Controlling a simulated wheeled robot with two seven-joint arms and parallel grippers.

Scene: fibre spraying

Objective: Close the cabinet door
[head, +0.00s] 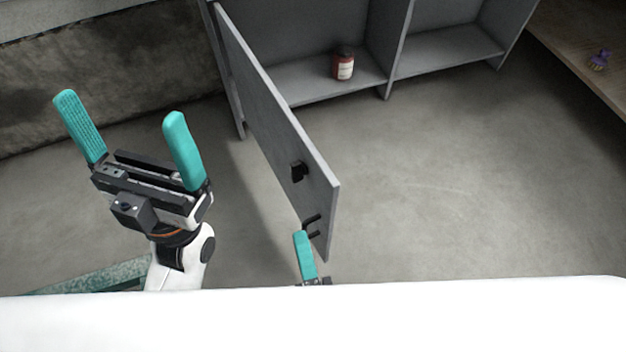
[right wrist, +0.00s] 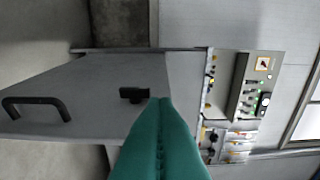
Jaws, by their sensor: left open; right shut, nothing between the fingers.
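The grey cabinet door (head: 272,125) stands wide open in the head view, hinged at the left side of the grey cabinet (head: 300,40). A black latch block (head: 298,171) and a black handle (head: 313,225) are on the door. My right gripper (head: 304,243) is shut and empty, close to the handle at the door's free end; whether it touches is unclear. In the right wrist view its teal fingers (right wrist: 160,140) are together in front of the door (right wrist: 90,85), with the handle (right wrist: 36,106) to the left. My left gripper (head: 125,120) is open and empty, left of the door.
A red jar (head: 342,64) with a white label stands on the cabinet's bottom shelf. A wooden table (head: 580,50) with a small purple object (head: 600,60) is at the right. Floor right of the door is clear. A control panel (right wrist: 250,95) shows in the wrist view.

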